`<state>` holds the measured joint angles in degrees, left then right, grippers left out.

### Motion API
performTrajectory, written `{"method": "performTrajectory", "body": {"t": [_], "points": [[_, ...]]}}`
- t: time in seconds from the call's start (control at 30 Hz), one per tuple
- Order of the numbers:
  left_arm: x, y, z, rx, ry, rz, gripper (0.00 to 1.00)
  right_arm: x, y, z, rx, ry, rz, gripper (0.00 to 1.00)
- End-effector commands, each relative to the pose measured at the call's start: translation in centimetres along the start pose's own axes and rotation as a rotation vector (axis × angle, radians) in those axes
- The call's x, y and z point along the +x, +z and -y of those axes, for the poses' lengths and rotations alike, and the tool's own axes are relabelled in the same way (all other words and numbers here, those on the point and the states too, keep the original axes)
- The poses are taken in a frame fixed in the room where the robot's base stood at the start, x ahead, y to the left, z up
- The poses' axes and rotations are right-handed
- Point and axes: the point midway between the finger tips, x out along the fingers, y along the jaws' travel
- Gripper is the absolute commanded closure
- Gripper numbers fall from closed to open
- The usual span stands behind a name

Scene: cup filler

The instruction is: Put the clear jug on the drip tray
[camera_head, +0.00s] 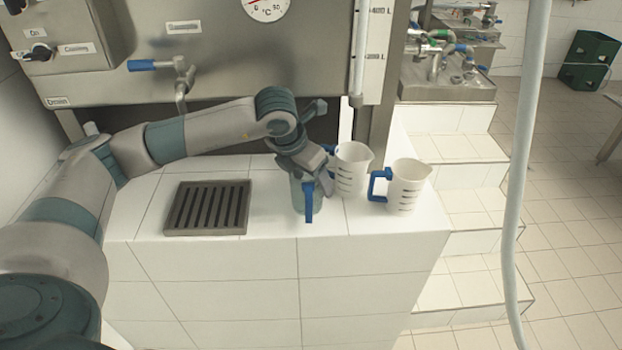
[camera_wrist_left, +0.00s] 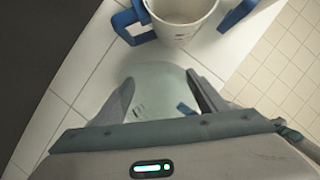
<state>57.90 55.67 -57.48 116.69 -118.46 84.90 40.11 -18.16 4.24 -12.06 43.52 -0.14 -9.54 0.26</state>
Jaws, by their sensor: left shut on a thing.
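The clear jug (camera_head: 297,195) with a blue handle stands upright on the white tiled counter, largely hidden by my left gripper (camera_head: 305,178) in the head view. In the left wrist view the clear jug (camera_wrist_left: 152,82) shows between the two fingers of my left gripper (camera_wrist_left: 162,98), which is shut on it. The dark slatted drip tray (camera_head: 207,207) lies on the counter to the left of the jug, with nothing on it. My right gripper is in neither view.
Two white jugs with blue handles stand just right of the clear jug: a rear one (camera_head: 351,172) and a front one (camera_head: 405,187). A blue-handled tap (camera_head: 180,75) hangs from the steel tank behind the tray. Bare counter lies between tray and clear jug.

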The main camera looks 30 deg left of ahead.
Motion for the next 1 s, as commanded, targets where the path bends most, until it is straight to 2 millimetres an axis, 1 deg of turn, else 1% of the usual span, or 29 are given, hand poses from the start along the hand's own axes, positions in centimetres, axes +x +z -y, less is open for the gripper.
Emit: {"method": "performTrajectory", "body": {"t": [0.17, 0.2, 0.27, 0.3, 0.73, 0.83, 0.9, 1.0], "points": [[0.1, 0.0, 0.0, 0.000, 0.000, 0.000, 0.57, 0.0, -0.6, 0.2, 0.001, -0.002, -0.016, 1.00], [0.1, -0.1, 0.0, 0.000, 0.000, 0.000, 0.32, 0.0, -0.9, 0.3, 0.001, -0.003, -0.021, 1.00], [0.1, 0.0, 0.0, 0.000, 0.000, 0.000, 0.17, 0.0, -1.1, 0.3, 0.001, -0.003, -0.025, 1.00], [0.1, 0.0, 0.0, 0.000, 0.000, 0.000, 0.15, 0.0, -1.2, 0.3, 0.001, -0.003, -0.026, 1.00], [-0.1, 0.0, 0.0, 0.000, 0.000, 0.000, 0.15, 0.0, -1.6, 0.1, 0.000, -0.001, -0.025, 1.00], [-0.3, 0.1, 0.0, 0.000, 0.000, 0.000, 0.15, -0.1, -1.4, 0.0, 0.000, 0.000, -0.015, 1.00], [-0.7, 0.1, 0.0, 0.000, 0.000, 0.001, 0.15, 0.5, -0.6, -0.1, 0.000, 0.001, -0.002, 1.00], [-1.9, 0.0, 0.0, 0.001, 0.000, 0.003, 0.15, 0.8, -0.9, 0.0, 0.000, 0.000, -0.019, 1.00]]}}
